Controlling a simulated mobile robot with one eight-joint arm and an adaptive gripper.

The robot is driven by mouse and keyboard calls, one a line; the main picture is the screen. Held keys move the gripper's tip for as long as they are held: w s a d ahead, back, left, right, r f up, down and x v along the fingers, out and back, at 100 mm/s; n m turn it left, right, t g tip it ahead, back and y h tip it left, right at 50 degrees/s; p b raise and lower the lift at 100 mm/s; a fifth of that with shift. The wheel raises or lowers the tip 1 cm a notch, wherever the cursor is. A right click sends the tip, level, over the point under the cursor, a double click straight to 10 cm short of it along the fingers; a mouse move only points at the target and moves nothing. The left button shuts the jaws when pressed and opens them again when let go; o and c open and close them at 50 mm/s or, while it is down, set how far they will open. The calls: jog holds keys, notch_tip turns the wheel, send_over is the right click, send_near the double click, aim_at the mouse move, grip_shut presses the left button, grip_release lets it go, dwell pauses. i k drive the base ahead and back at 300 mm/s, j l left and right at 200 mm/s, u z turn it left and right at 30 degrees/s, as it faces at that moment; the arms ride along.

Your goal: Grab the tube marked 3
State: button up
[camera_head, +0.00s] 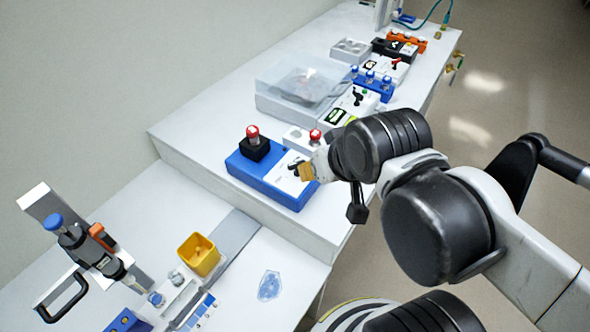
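No number 3 can be read on any tube from here. Another red-capped item (315,136) shows at a small white block (298,140), just behind my arm's end. Several blue-capped tubes (371,77) stand in a blue rack (379,90) farther back. My gripper (357,212) is at the right of the blue device, partly hidden by my wrist. Its fingers do not show clearly, so its opening and anything in it cannot be told.
A clear-lidded box (300,90) stands behind the blue device. At lower left are a pipette on a stand (85,240), a yellow cup (198,254), a white rack (180,295) and a clear bag (270,286). The raised bench (200,130) has free room at left.

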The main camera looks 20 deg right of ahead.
aim_at(252, 132)
jog(key=l+u, duration=0.35)
jog(key=l, duration=0.45)
jog(key=l+u, duration=0.3)
jog(key=l, duration=0.45)
